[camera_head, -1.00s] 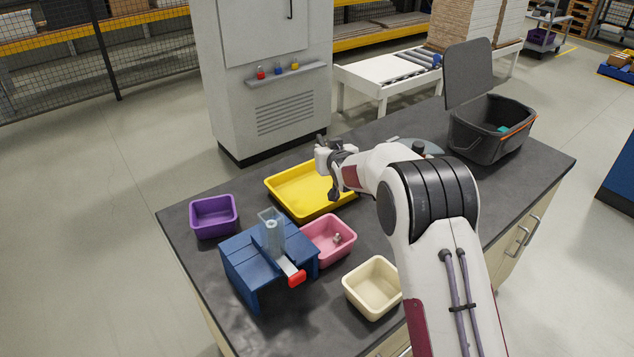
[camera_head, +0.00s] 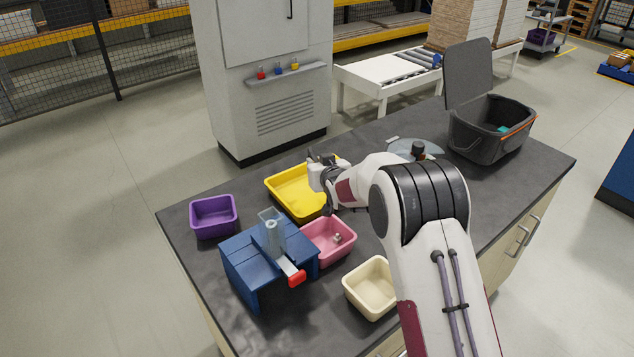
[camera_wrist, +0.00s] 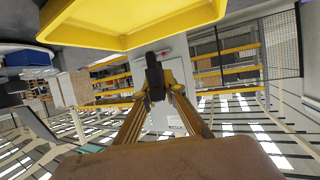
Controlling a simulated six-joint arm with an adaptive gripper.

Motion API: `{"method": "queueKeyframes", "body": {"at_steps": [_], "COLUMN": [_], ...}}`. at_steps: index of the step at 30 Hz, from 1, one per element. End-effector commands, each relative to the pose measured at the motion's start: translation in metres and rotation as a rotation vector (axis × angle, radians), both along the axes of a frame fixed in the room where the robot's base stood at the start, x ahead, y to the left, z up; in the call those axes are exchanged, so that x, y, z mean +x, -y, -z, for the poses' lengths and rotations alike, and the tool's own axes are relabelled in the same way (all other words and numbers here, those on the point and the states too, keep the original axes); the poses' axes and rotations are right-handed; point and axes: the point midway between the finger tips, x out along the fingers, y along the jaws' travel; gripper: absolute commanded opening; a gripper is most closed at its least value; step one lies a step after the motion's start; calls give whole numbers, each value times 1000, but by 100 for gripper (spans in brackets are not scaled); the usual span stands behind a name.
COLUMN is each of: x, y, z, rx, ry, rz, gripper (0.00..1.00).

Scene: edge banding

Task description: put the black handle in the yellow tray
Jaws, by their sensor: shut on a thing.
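The yellow tray (camera_head: 290,193) lies on the dark worktop behind the pink bin. My gripper (camera_wrist: 161,92) is shut on the black handle (camera_wrist: 154,70), a short dark piece between its fingertips in the wrist view. In that view the yellow tray (camera_wrist: 140,28) fills the top, close to the handle but with a visible gap. In the head view my wrist is over the tray's right part and hides some of it. The handle is too small there to make out surely.
A purple bin (camera_head: 214,216), a blue stand with a red-tipped part (camera_head: 245,262), a pink bin (camera_head: 330,242) with small items and a cream bin (camera_head: 370,290) stand near the tray. A dark lidded bin (camera_head: 487,135) is at the right. The worktop between purple bin and tray is clear.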

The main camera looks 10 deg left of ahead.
Motion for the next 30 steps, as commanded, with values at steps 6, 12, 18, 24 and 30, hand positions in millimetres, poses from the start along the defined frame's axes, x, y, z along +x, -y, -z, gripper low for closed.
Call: {"method": "queueKeyframes", "body": {"at_steps": [6, 12, 18, 24, 30], "x": [0, 0, 0, 0, 0], "y": [0, 0, 0, 0, 0], "z": [0, 5, 29, 54, 62], "rx": [0, 0, 0, 0, 0], "ry": [1, -1, -3, -1, 0], "rz": [0, 0, 0, 0, 1], "gripper": [0, 0, 0, 0, 0]}}
